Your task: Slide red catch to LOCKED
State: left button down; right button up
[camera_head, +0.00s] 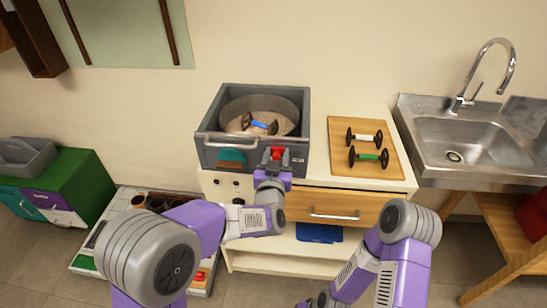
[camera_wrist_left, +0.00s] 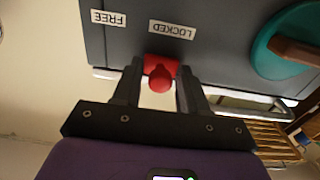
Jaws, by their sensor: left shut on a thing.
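The red catch (camera_head: 277,153) is on the front face of a grey box (camera_head: 209,157). In the left wrist view the red catch (camera_wrist_left: 160,70) sits between my left gripper's two dark fingers. The LOCKED label (camera_wrist_left: 172,29) and the FREE label (camera_wrist_left: 108,18) appear upside down on the grey face. The catch is beside LOCKED, slightly to its FREE side in that picture, and well away from FREE. My left gripper (camera_head: 277,160) is shut on the catch. My right gripper is at the bottom edge, mostly cut off, and its jaws are not clear.
The box holds a round tub (camera_head: 289,108) with a blue-handled dumbbell (camera_head: 259,124). A teal piece (camera_head: 231,158) is on its front, left of the catch. A wooden board (camera_head: 341,130) with two dumbbells lies to the right, then a sink (camera_head: 455,140). A drawer (camera_head: 330,203) is below.

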pick_arm(q)
jog(key=shift+w+a, duration=0.1)
jog(key=shift+a, duration=0.1)
jog(key=c, duration=1)
grip_release()
jog(key=shift+a, duration=0.1)
jog(key=s+p, duration=0.1)
jog(key=s, duration=0.6)
jog(key=shift+s+a, duration=0.3)
jog(key=shift+a, duration=0.15)
jog(key=shift+f, duration=0.1)
